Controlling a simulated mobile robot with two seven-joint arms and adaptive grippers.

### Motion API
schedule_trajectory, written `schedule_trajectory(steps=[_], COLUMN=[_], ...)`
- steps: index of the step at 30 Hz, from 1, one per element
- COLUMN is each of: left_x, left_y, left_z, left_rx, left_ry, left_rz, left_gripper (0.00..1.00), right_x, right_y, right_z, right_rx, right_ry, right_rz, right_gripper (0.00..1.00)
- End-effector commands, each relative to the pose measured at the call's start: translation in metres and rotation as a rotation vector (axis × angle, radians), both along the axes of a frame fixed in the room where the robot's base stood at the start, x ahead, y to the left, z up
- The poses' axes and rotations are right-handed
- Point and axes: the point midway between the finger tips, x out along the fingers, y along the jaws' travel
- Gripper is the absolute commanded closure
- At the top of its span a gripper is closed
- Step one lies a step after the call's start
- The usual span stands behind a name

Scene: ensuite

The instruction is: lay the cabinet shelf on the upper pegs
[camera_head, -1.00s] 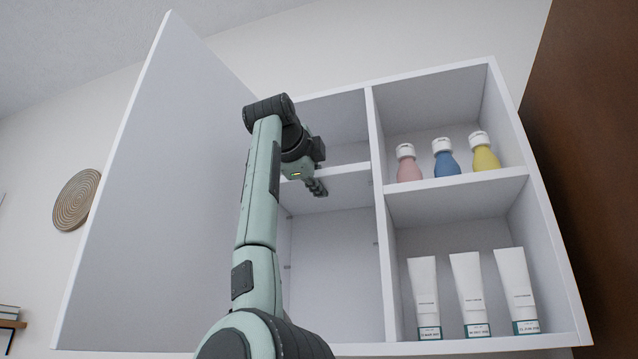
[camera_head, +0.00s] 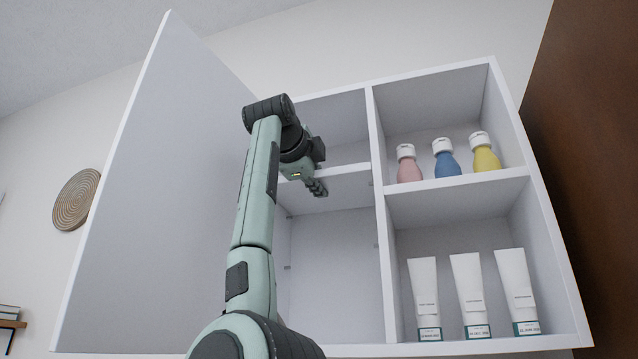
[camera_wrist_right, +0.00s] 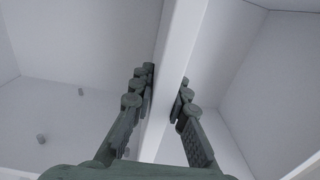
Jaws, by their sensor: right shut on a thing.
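The white cabinet shelf (camera_head: 350,188) is inside the left bay of the open wall cabinet (camera_head: 380,215), about mid-height, seen from below. My right gripper (camera_head: 318,187) is shut on its front edge. In the right wrist view the shelf edge (camera_wrist_right: 176,45) runs between the two fingers of the gripper (camera_wrist_right: 167,78). A small peg (camera_head: 375,244) shows on the divider below the shelf, and another (camera_head: 287,267) on the left. Two grey pegs (camera_wrist_right: 81,91) (camera_wrist_right: 41,139) also show in the wrist view. Whether the shelf touches any peg is hidden. My left gripper is out of view.
The cabinet door (camera_head: 165,200) stands open at the left, close beside my arm. The right bay holds pink (camera_head: 409,168), blue (camera_head: 445,162) and yellow (camera_head: 485,157) bottles above three white tubes (camera_head: 468,290). The bay below the shelf is empty.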

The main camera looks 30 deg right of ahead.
Motion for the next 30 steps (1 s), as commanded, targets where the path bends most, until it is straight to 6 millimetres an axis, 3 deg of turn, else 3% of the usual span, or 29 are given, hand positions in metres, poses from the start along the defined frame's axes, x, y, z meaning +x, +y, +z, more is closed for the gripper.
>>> schedule_trajectory(steps=[24, 25, 30], left_x=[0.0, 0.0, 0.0], left_y=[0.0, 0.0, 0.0], left_z=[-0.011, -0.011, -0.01], left_rx=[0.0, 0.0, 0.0], left_ry=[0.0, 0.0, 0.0], left_rz=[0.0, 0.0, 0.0], left_gripper=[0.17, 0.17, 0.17], right_x=[-0.001, -0.001, -0.001], right_y=[0.0, 0.0, 0.0], right_z=[-0.012, -0.011, -0.011], right_rx=[-0.002, -0.002, -0.001], right_ry=[-0.003, -0.003, -0.001], right_rz=[-0.001, -0.001, -0.001], right_gripper=[1.0, 0.84, 0.63])
